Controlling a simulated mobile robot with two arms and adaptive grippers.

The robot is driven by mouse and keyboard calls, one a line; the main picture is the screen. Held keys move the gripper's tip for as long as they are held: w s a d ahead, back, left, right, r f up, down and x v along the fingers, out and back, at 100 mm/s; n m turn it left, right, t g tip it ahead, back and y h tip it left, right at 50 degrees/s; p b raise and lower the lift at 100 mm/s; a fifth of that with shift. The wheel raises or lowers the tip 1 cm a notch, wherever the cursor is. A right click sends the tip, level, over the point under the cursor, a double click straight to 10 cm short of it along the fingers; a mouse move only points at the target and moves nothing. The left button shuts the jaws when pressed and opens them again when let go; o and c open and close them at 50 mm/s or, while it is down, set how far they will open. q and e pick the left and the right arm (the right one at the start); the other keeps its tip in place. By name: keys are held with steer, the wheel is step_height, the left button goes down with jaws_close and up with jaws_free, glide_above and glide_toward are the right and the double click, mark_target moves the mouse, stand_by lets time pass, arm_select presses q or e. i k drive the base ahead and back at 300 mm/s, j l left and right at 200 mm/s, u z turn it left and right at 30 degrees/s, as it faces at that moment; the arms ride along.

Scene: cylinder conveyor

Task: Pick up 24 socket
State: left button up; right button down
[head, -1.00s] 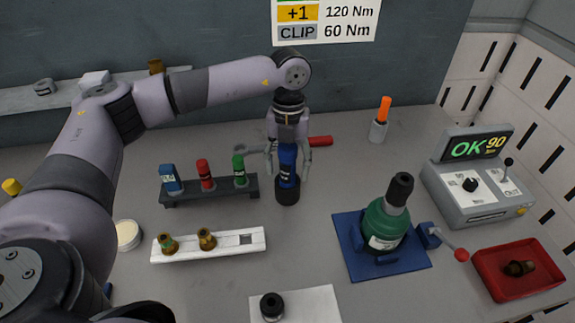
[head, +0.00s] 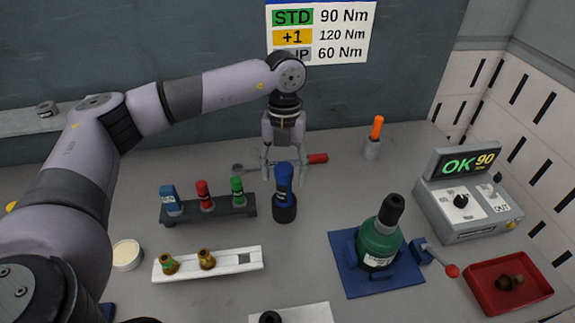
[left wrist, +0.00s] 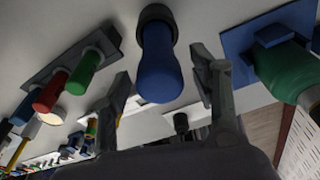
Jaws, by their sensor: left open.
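No label reading 24 can be made out, so I cannot tell which piece is the 24 socket. My right gripper is not in view.
A red-handled tool (head: 316,159) lies behind the gripper. A white tray (head: 228,267) with two brass fittings is in front. At right are a green bottle-like body (head: 377,245) on a blue base, a display box (head: 467,212) and a red tray (head: 484,299).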

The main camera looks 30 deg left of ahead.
mark_target(390, 214)
steer(key=k+l, duration=0.45)
steer(key=k, duration=0.15)
steer(key=k+l, duration=0.4)
steer(key=k, duration=0.2)
steer(key=k+l, duration=0.45)
steer(key=k, duration=0.15)
